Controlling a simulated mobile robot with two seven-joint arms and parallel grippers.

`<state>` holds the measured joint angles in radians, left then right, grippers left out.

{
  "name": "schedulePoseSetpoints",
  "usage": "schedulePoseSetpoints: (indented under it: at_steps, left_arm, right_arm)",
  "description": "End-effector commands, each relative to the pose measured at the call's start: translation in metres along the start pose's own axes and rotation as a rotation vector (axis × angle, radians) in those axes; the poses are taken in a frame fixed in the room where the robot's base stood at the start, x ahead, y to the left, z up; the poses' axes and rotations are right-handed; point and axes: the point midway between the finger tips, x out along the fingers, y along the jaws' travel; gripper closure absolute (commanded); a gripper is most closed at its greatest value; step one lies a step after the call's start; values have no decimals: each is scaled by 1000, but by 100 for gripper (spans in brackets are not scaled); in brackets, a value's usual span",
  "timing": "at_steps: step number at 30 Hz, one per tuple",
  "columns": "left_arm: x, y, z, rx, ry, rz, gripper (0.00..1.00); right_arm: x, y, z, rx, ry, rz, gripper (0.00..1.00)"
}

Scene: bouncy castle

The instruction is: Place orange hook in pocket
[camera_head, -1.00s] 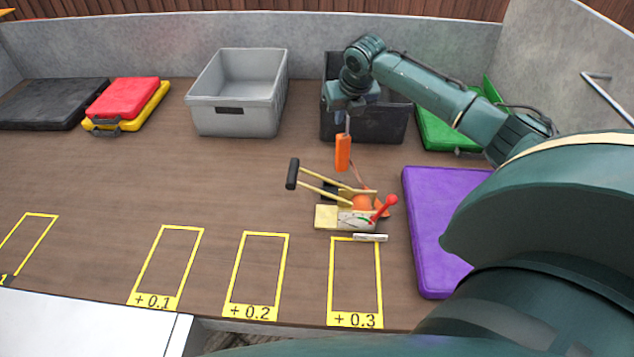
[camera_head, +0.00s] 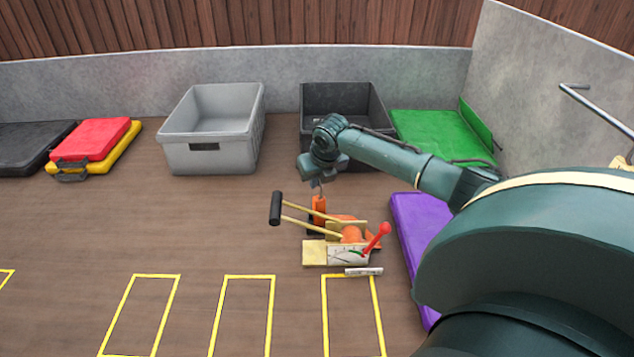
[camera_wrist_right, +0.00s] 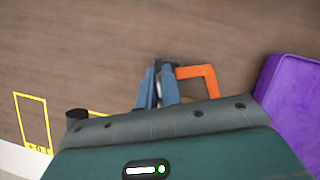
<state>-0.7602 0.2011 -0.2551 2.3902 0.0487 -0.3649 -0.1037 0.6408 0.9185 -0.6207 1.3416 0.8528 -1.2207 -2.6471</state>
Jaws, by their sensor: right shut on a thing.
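The orange hook (camera_head: 319,207) hangs from my right gripper (camera_head: 319,187), low behind the device. In the right wrist view its bent orange part (camera_wrist_right: 208,75) sticks out to the right of my right gripper's blue fingers (camera_wrist_right: 158,88), which are shut on it. A small black piece, possibly the pocket (camera_head: 313,229), shows right below the hook; whether the hook is inside it is hidden. The device (camera_head: 313,253) has a pale yellow base, a black-handled lever (camera_head: 276,208) and a red knob (camera_head: 384,229). My left gripper is not in view.
A grey bin (camera_head: 212,150) and a dark bin (camera_head: 345,100) stand at the back. A green case (camera_head: 440,135) and a purple pad (camera_head: 420,225) lie to the right. Yellow outlined rectangles mark the front. The table's middle left is clear.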

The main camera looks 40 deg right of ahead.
Motion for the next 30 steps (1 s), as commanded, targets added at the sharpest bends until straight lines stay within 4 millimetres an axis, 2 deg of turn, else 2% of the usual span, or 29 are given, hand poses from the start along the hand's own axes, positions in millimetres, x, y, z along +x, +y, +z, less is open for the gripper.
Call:
schedulePoseSetpoints:
  at_steps: [9, 10, 18, 26, 30]
  left_arm:
    - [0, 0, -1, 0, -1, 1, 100]
    - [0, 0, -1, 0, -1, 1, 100]
    - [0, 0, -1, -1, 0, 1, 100]
    - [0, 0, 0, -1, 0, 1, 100]
    - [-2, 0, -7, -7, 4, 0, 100]
  right_arm:
    - [1, 0, 0, 1, -2, 0, 100]
    - [2, 0, 0, 1, -2, 0, 92]
    - [2, 0, 0, 1, -2, 0, 71]
    - [0, 0, 1, 1, -2, 0, 71]
    - [-17, -1, 2, 1, -3, 0, 71]
